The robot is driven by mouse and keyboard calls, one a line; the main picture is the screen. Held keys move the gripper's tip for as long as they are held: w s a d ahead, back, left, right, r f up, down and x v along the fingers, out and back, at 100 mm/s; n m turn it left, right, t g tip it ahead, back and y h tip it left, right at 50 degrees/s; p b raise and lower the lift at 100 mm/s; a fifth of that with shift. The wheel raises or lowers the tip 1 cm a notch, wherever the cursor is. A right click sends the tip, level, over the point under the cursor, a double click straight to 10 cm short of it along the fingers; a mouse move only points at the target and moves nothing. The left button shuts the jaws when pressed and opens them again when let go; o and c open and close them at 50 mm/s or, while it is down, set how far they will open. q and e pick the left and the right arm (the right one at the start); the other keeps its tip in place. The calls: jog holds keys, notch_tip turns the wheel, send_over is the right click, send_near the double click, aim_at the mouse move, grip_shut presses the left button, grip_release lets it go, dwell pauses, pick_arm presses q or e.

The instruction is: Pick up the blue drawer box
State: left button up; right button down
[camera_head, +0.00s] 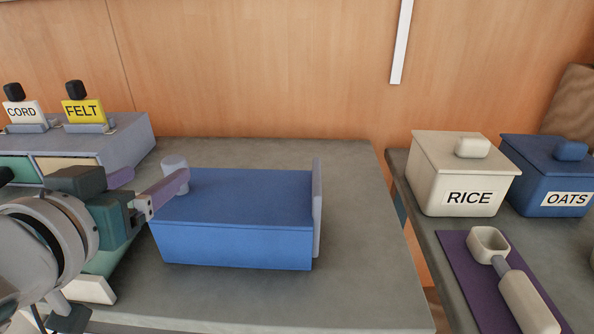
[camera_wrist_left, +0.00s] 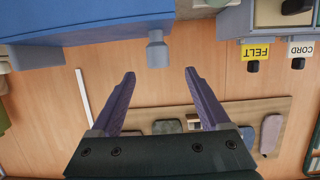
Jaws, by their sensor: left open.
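The blue drawer box (camera_head: 235,215) lies on the grey table, with an upright grey panel (camera_head: 317,205) at its right end. A small grey knob (camera_head: 174,162) shows at its left end, partly behind a finger of my left gripper (camera_head: 158,178). In the left wrist view, the box (camera_wrist_left: 85,22) fills the upper left and its knob (camera_wrist_left: 157,52) is centred just ahead of the gap between the purple fingertips. My left gripper (camera_wrist_left: 159,72) is open and empty there. Whether a finger touches the box cannot be told. My right gripper is not in view.
A grey drawer cabinet (camera_head: 128,140) with CORD (camera_head: 22,112) and FELT (camera_head: 83,110) signs stands at the left. A second table across a gap holds the RICE box (camera_head: 465,180), OATS box (camera_head: 550,180) and a scoop (camera_head: 515,285). The table right of the drawer box is clear.

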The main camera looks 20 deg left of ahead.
aim_at(170, 164)
pick_arm(q)
jog(key=x, duration=0.7)
jog(key=shift+w+d+r+b, duration=0.1)
jog(key=shift+b, duration=0.3)
grip_shut()
jog(key=shift+r, duration=0.1)
dwell(0.3)
